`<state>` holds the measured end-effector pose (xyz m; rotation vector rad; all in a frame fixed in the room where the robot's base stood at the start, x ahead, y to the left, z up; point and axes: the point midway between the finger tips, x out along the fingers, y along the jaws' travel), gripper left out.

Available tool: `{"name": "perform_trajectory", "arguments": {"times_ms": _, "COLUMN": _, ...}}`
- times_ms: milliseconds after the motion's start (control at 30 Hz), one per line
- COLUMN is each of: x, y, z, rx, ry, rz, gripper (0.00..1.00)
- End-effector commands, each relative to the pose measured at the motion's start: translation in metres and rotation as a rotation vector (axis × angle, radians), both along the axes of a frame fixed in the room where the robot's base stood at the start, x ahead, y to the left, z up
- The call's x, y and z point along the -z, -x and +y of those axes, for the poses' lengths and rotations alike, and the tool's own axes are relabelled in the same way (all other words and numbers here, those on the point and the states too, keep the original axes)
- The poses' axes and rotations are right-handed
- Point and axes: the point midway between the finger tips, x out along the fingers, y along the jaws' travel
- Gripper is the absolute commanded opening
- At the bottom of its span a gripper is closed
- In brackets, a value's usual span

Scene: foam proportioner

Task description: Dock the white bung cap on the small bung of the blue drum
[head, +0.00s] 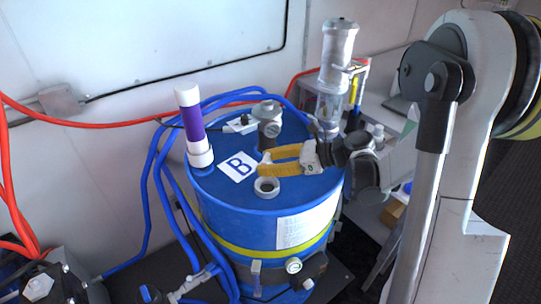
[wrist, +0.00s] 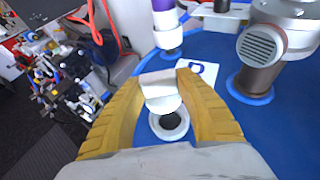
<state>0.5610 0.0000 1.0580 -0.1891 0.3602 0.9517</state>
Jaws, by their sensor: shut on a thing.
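The blue drum (head: 225,222) stands upright, its lid facing up. My gripper (head: 264,162), with yellow fingers, reaches over the lid from the right. In the wrist view, my gripper (wrist: 163,80) is shut on the white bung cap (wrist: 160,90), held between the fingertips. The small bung (head: 266,187) is a pale ring with a dark hole on the near part of the lid. It also shows in the wrist view (wrist: 169,126), partly covered by the cap. The cap appears apart from the ring; the exact gap is unclear. The head view barely shows the cap.
A white and purple tube (head: 190,125) stands at the lid's left. A grey fitting (head: 268,125) rises at its back, with a clear-bodied metal pump (head: 337,70) behind right. Blue hoses (head: 150,170) run beside the drum. A label marked B (head: 238,166) lies on the lid.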

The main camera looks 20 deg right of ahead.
Motion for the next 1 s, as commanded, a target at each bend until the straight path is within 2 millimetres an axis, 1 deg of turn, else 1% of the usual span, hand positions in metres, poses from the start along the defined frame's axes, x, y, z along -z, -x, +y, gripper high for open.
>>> {"name": "perform_trajectory", "arguments": {"times_ms": 167, "x": 0.016, "y": 0.0, "z": 0.0, "rx": 0.001, "ry": 0.0, "rz": 0.0, "gripper": 0.09}}
{"name": "perform_trajectory", "arguments": {"times_ms": 400, "x": 0.043, "y": -0.001, "z": 0.0, "rx": 0.002, "ry": 0.0, "rz": 0.0, "gripper": 0.09}}
{"name": "perform_trajectory", "arguments": {"times_ms": 500, "x": 0.051, "y": -0.001, "z": 0.0, "rx": 0.002, "ry": 0.0, "rz": 0.0, "gripper": 0.09}}
{"name": "perform_trajectory", "arguments": {"times_ms": 633, "x": 0.055, "y": -0.001, "z": 0.0, "rx": 0.002, "ry": 0.0, "rz": 0.0, "gripper": 0.09}}
{"name": "perform_trajectory", "arguments": {"times_ms": 1000, "x": 0.055, "y": -0.001, "z": 0.0, "rx": 0.002, "ry": 0.0, "rz": 0.0, "gripper": 0.09}}
